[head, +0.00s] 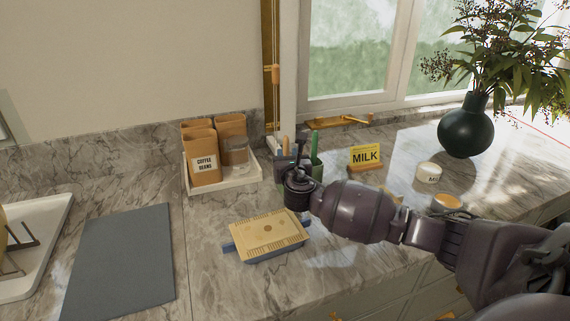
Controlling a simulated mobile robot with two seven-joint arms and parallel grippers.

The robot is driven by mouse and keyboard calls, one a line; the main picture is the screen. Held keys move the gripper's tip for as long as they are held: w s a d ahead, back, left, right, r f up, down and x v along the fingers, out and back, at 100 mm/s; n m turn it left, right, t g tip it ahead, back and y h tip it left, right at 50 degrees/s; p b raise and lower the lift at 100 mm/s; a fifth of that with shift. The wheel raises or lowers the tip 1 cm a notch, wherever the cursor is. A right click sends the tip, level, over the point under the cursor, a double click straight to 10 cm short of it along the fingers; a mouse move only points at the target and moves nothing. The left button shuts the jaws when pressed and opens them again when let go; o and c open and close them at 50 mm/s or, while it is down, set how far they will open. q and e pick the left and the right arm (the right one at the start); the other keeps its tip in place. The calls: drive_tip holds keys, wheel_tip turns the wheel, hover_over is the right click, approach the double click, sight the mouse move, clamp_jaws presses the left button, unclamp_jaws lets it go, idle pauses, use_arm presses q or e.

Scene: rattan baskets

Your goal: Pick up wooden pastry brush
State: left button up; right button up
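A light wooden handle (285,143), possibly the pastry brush, stands upright among utensils in a holder (316,170) behind my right gripper. Its lower part is hidden, so I cannot tell for sure that it is the brush. My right gripper (294,165) reaches in from the right and is at the holder, beside the handles. Its fingers are dark and small against the holder, so I cannot tell whether they are open or touch a handle. My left gripper is not in view.
A white tray (222,186) with coffee bean bags (204,162) and a jar is left of the holder. A milk sign (365,156), small jars and a dark vase (466,130) are right. A grey mat (120,262) lies left.

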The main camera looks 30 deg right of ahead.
sight(286, 147)
drive_tip(key=shift+x, duration=3.6)
drive_tip(key=shift+d+r, duration=0.1)
drive_tip(key=shift+r, duration=0.1)
clamp_jaws()
